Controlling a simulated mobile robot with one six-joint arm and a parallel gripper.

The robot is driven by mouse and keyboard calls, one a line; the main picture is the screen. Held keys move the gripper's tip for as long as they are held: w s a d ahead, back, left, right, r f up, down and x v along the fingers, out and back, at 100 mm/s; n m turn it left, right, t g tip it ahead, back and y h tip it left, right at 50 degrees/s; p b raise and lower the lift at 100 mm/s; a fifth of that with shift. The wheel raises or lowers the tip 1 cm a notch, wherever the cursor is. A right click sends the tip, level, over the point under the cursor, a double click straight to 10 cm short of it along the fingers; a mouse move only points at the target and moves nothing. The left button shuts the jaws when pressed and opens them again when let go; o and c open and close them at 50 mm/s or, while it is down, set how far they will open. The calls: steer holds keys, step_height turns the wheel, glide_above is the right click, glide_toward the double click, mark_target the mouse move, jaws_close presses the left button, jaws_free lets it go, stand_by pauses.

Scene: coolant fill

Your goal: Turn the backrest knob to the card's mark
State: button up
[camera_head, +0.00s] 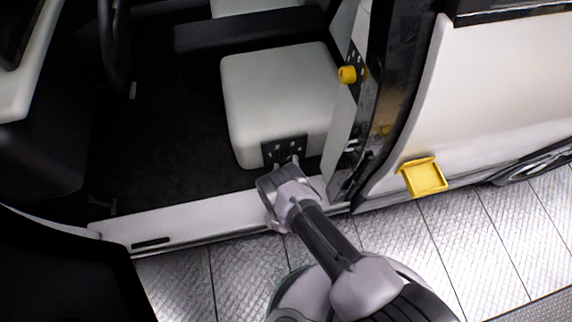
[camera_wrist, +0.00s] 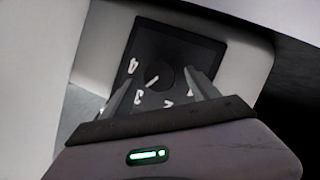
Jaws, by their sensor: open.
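A dark round knob (camera_wrist: 165,76) sits on a black square panel (camera_wrist: 178,45) with white numerals around it. A white pointer line on the knob points to the lower left in the wrist view, between the 4 and the 3. In the head view the panel (camera_head: 284,148) is on the front of the pale seat base. My gripper (camera_wrist: 162,73) is open, its fingers on either side of the knob; I cannot tell if they touch it. It also shows in the head view (camera_head: 283,166), close in front of the panel. I cannot make out a card.
The pale seat (camera_head: 280,90) stands inside the open doorway. The white sill (camera_head: 180,220) runs below it. A yellow knob (camera_head: 347,75) is on the pillar at right, and a yellow tray (camera_head: 427,178) is on the outer side panel. Dark floor lies left of the seat.

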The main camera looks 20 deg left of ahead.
steer(key=shift+b+x, duration=0.3)
steer(key=shift+x, duration=0.9)
steer(key=shift+r, duration=0.1)
steer(key=c, duration=1.4)
steer(key=shift+o, duration=0.2)
steer(key=shift+r+p, duration=0.1)
steer(key=shift+p, duration=0.2)
steer(key=shift+d+r+m+g+y+p, duration=0.1)
steer(key=shift+m+g+y+p, duration=0.3)
steer(key=shift+m+p, duration=0.45)
steer(key=shift+w+m+g+y+p, duration=0.1)
steer(key=shift+m+g+y+p, duration=0.65)
steer(key=shift+m, duration=0.4)
steer(key=shift+d+m+g+y+p, duration=0.15)
steer(key=shift+m+g+y+p, duration=0.25)
steer(key=shift+m+y, duration=0.55)
steer(key=shift+m+g+y, duration=0.25)
steer(key=shift+m+y, duration=0.15)
steer(key=shift+m, duration=0.45)
